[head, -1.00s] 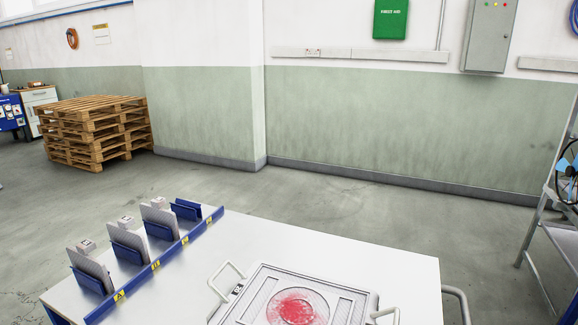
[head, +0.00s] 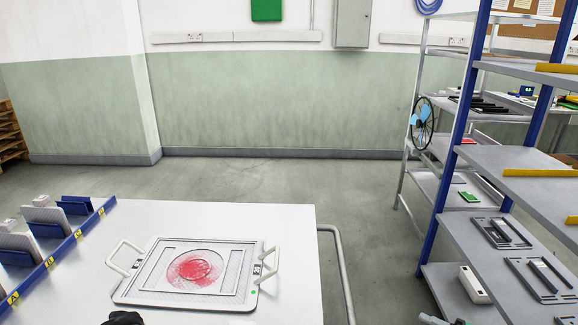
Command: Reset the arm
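Neither arm shows clearly in the head view. A small dark shape (head: 124,318) at the bottom edge, in front of the tray, may be part of one of my grippers, but too little shows to tell. A grey tray (head: 150,290) with two white side handles lies flat on the white table (head: 290,230). A red smeared round patch (head: 194,268) is at the tray's middle. No gripper is seen touching the tray.
A blue rack (head: 68,245) with upright grey plates stands along the table's left side. A blue-posted shelf unit (head: 460,130) with several parts stands at the right. A metal rail (head: 340,265) runs beside the table's right edge. Floor behind the table is clear.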

